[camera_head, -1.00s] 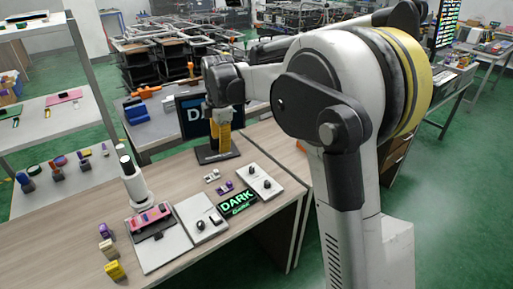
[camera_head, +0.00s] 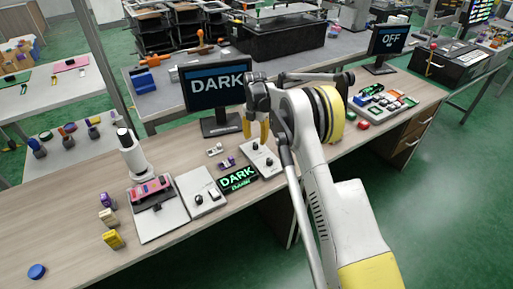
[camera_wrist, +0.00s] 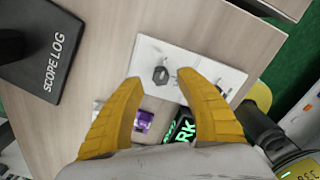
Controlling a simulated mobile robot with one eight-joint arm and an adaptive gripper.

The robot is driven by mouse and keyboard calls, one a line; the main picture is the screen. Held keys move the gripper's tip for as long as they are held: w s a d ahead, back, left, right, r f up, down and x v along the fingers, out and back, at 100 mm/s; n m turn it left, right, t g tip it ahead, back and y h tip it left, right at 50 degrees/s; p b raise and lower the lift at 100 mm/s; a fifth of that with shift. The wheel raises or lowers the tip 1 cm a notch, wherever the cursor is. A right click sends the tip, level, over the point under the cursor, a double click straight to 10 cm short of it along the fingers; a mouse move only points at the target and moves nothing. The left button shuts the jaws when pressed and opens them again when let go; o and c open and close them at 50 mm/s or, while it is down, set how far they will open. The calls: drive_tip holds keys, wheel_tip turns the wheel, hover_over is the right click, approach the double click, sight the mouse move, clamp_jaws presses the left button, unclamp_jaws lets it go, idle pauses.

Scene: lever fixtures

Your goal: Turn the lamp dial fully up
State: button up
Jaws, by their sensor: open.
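A pale panel (camera_head: 266,168) with two dark knobs lies on the wooden desk. Its far knob (camera_head: 256,146) is just below my gripper (camera_head: 256,138). In the wrist view this knob (camera_wrist: 161,75) shows between the tips of my open yellow fingers (camera_wrist: 157,80), which look empty. Whether they touch it, I cannot tell. The near knob (camera_head: 269,161) is clear of the fingers in the head view. A small sign (camera_head: 238,180) beside the panel reads DARK in green. A monitor (camera_head: 215,88) behind also reads DARK. No label naming the lamp dial is legible.
Left of the sign is another pale panel (camera_head: 201,190) with a knob and a switch. Small purple and grey pieces (camera_head: 226,162) lie close by the knob panel. A white upright device (camera_head: 131,155) stands farther left.

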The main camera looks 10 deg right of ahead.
sight(256, 143)
drive_tip(key=shift+f+b, duration=0.45)
drive_tip(key=shift+f, duration=1.5)
clamp_jaws()
